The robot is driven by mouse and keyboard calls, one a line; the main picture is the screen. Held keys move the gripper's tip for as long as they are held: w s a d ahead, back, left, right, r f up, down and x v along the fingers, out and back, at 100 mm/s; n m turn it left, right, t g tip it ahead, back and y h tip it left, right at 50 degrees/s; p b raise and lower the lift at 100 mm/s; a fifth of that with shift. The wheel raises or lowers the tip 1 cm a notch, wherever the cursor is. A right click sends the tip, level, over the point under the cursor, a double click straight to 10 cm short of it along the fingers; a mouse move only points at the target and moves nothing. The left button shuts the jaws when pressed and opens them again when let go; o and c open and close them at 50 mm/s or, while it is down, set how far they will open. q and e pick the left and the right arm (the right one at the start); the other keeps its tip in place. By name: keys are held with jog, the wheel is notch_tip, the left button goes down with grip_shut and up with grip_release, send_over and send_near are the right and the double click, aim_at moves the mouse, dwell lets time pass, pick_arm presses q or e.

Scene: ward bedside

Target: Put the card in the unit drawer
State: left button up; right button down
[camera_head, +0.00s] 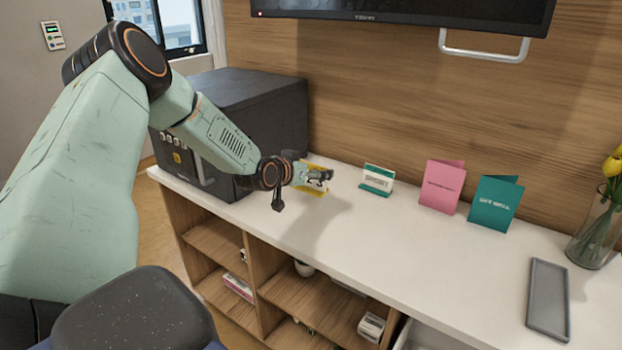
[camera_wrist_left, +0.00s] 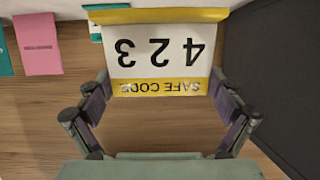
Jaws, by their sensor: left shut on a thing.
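A yellow and white safe code card (camera_head: 313,192) with the number 423 is at the back left of the white counter, next to the dark safe. In the left wrist view the card (camera_wrist_left: 160,45) appears upside down, between the two fingers. My left gripper (camera_head: 319,177) is shut on this card and partly covers it in the head view. The wrist view also shows the left gripper (camera_wrist_left: 160,92) with its fingers at the card's two sides. A white drawer-like part (camera_head: 420,338) of the unit shows at the bottom edge; its inside is hardly visible. My right gripper is not in view.
The dark safe (camera_head: 240,125) stands close on the left. A small green and white sign (camera_head: 377,180), a pink card (camera_head: 442,186) and a teal card (camera_head: 495,203) stand along the back. A grey tray (camera_head: 548,300) and a flower vase (camera_head: 597,235) are at right. The counter's middle is clear.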

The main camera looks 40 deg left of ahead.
pick_arm(q)
jog(key=shift+r, duration=0.9)
jog(key=shift+w+r+p, duration=0.1)
jog(key=shift+r+p, duration=0.2)
jog(key=shift+p, duration=0.05)
